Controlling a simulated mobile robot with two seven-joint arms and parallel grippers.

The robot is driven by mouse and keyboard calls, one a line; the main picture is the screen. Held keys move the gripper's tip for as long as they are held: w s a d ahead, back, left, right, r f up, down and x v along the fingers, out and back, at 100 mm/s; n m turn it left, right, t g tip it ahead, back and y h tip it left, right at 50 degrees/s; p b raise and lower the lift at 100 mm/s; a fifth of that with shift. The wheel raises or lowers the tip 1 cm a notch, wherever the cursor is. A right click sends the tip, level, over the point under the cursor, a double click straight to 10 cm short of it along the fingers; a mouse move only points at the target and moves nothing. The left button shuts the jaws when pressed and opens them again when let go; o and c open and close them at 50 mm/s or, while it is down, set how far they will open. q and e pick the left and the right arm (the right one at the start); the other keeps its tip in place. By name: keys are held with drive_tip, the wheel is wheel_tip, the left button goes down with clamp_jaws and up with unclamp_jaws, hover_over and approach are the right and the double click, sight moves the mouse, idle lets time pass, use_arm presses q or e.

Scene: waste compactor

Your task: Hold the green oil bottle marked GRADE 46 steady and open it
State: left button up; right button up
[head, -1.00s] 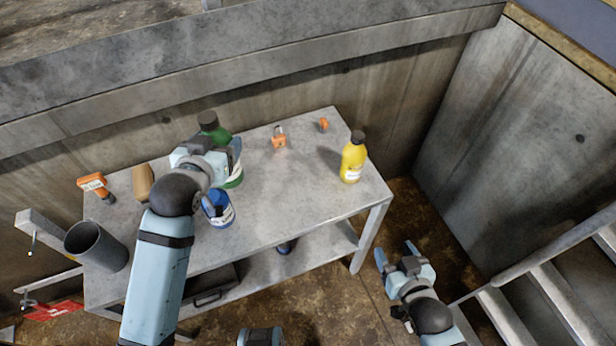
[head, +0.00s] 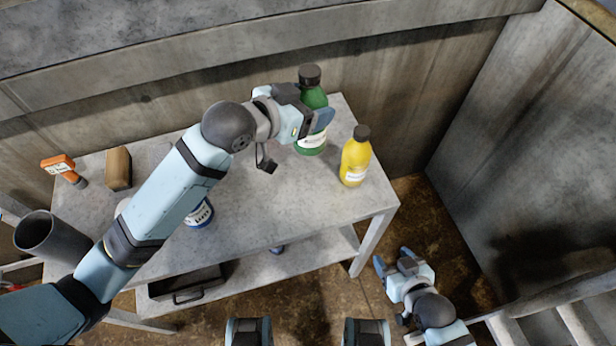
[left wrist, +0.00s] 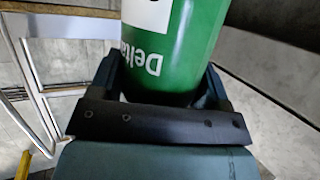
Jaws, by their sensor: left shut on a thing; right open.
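The green oil bottle (head: 312,98) with a black cap (head: 309,75) is upright at the right part of the table, just behind the yellow bottle. My left gripper (head: 318,118) is shut on it from the left, around its body. In the left wrist view the green bottle (left wrist: 172,45) fills the space between the jaws, with part of its white "Delta" lettering showing; the grade mark is not readable. I cannot tell whether the bottle touches the table. My right gripper (head: 391,258) is open and empty, low to the right of the table.
A yellow bottle (head: 355,162) stands close to the green one. A blue container (head: 199,214) is partly behind my left arm. An orange tool (head: 60,165) and brown block (head: 118,168) lie at the left. A grey cylinder (head: 50,240) stands at the left edge. Stair rails are at lower right.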

use_arm(q)
wheel_tip(320, 180, down, 18)
drive_tip(key=shift+f+b, duration=0.2)
drive_tip(key=shift+b, duration=0.15)
drive_tip(key=shift+f, duration=0.15)
drive_tip(key=o, duration=1.7)
drive_tip(key=v, duration=1.2)
